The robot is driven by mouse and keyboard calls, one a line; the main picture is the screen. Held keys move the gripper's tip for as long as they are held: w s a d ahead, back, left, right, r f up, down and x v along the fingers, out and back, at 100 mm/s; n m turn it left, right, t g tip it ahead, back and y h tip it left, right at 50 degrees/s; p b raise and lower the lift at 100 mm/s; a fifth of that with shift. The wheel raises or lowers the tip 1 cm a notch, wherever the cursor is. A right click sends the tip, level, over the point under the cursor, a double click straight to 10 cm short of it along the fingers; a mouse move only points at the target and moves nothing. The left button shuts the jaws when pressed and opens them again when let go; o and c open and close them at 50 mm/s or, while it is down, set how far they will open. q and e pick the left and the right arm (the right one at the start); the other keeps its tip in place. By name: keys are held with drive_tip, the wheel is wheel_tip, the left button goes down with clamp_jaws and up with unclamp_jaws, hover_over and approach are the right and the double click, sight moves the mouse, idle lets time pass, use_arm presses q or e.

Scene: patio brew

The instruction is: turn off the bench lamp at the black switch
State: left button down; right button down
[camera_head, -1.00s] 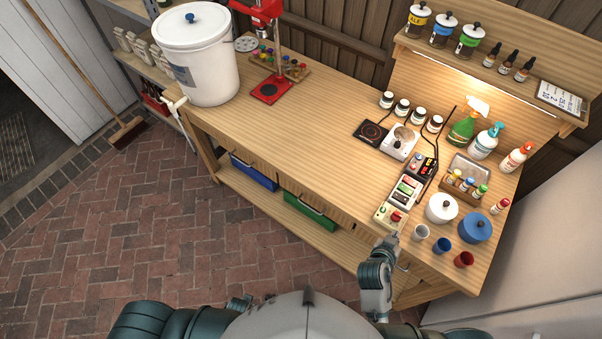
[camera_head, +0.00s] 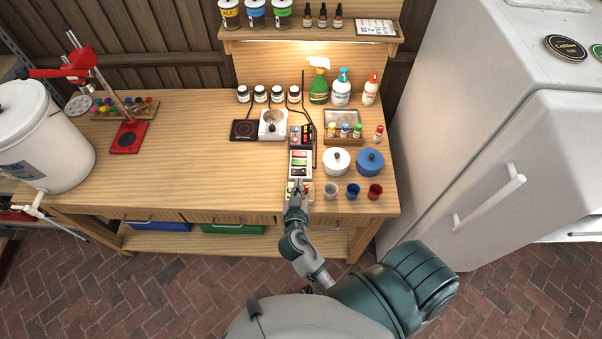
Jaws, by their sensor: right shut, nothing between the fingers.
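The bench lamp shows as a lit strip (camera_head: 318,42) under the shelf, and its warm glow falls on the back board. A white switch box (camera_head: 291,166) stands on the bench with green, red and black rockers in a row. The black switch (camera_head: 299,171) appears to be the one nearest me; its position is too small to read. My right gripper (camera_head: 297,188) is shut and empty, over a small control box (camera_head: 307,188) at the bench's front edge, just on the near side of the black switch. It partly hides that control box. My left gripper is out of view.
A black box with coloured buttons (camera_head: 301,135) stands behind the switch box. A black cable (camera_head: 315,138) runs close beside it. White pot (camera_head: 336,162), blue pot (camera_head: 370,162) and several cups (camera_head: 353,191) stand to the right.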

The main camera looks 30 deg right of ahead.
drive_tip(key=p, duration=0.2)
hover_over(301, 174)
drive_tip(key=s+a, duration=0.1)
drive_tip(key=s, duration=0.1)
drive_tip(key=f, duration=0.4)
drive_tip(key=w+f, duration=0.1)
drive_tip(key=shift+d, duration=0.3)
drive_tip(key=shift+s+f, duration=0.1)
drive_tip(key=shift+f, duration=0.4)
